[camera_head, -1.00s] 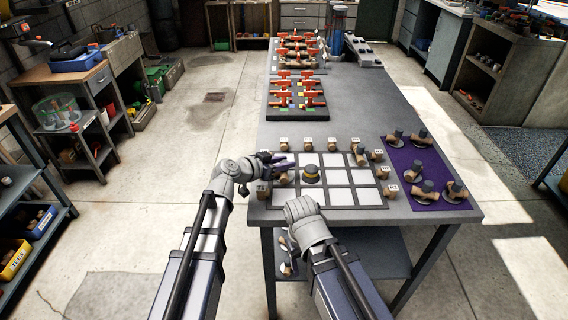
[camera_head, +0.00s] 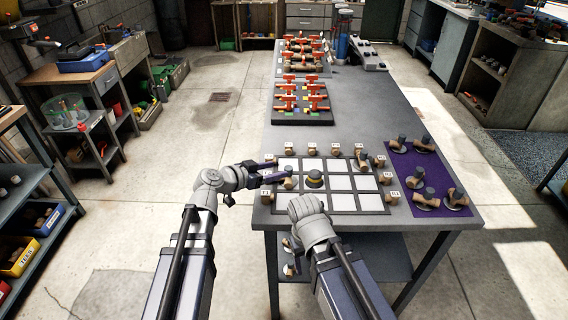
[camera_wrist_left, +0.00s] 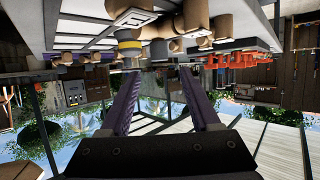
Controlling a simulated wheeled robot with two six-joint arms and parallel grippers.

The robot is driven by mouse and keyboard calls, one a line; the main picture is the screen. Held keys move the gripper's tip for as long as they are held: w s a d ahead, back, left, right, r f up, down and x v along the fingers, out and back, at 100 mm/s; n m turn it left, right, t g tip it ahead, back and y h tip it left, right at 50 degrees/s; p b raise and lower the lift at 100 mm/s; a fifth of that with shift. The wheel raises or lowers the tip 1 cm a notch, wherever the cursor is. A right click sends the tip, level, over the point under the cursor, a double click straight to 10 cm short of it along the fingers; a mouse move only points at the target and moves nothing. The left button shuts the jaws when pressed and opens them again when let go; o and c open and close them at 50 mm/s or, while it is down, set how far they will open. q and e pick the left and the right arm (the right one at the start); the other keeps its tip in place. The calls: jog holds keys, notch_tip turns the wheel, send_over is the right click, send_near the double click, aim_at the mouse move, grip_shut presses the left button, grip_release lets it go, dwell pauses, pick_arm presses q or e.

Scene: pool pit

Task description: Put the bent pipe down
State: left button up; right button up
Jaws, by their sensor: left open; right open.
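A small brown and grey bent pipe (camera_head: 288,183) rests at the left side of the white-celled grid board (camera_head: 343,202), beside my left fingertips. My left gripper (camera_head: 274,168) is over the board's left edge with its two purple fingers apart. The left wrist view shows the left gripper (camera_wrist_left: 157,72) with nothing between its fingers; a brown and grey piece (camera_wrist_left: 160,50) is beyond the tips. My right gripper (camera_head: 305,206) is low at the board's front edge; its fingers are hidden behind its own wrist.
Small brown labelled blocks (camera_head: 336,149) line the board. A purple mat (camera_head: 428,164) with several pipe pieces lies right. Red clamps on a rack (camera_head: 302,103) stand farther back.

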pick_arm(q)
jog(key=p+v, duration=0.1)
jog(key=v, duration=0.4)
jog(key=shift+o, duration=0.5)
dwell(1.0)
